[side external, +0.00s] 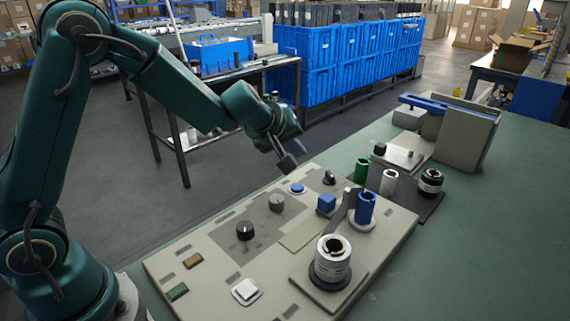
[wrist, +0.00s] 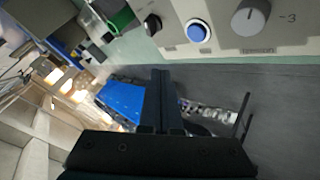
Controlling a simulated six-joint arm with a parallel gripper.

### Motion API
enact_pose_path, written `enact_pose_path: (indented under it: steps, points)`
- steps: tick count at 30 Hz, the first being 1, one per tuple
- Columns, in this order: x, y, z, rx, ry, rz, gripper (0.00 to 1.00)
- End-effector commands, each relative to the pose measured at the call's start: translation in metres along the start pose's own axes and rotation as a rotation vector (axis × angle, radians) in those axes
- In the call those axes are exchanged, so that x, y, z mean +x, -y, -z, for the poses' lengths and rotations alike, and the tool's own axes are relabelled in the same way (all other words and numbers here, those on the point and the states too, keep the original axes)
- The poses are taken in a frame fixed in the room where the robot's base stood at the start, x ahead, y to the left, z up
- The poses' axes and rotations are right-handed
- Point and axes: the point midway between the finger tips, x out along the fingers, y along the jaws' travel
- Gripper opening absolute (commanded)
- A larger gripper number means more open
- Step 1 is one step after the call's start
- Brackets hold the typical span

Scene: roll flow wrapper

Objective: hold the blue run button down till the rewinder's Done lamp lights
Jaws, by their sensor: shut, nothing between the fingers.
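The blue run button (side external: 297,188) is a round blue cap in a pale ring near the back edge of the beige rewinder panel (side external: 215,265). It shows at the top of the wrist view (wrist: 198,31), between a black knob and a grey dial. My gripper (side external: 288,165) is shut and empty, above and just beyond the panel's back edge. Its closed fingers also show in the wrist view (wrist: 161,75), apart from the button. A dark amber lens (side external: 193,260) and a dark green lens (side external: 178,291) sit at the panel's left; I cannot read which is Done.
A blue roll (side external: 366,207) and a blue block (side external: 326,203) stand right of the button. A silver-and-black roll (side external: 332,262) stands at the panel's front. Black (side external: 245,230) and grey (side external: 276,202) dials lie left of the button. Green table (side external: 480,245) is clear at right.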

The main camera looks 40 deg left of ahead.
Motion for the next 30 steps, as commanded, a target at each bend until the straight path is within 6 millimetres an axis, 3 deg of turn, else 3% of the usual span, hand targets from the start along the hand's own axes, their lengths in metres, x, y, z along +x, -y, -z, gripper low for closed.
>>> enact_pose_path:
  steps: [18, 30]
  points:
    - [0.038, 0.028, -0.027, 0.000, 0.000, 0.004, 0.00]
    - [0.043, 0.032, -0.032, -0.001, 0.000, 0.000, 0.00]
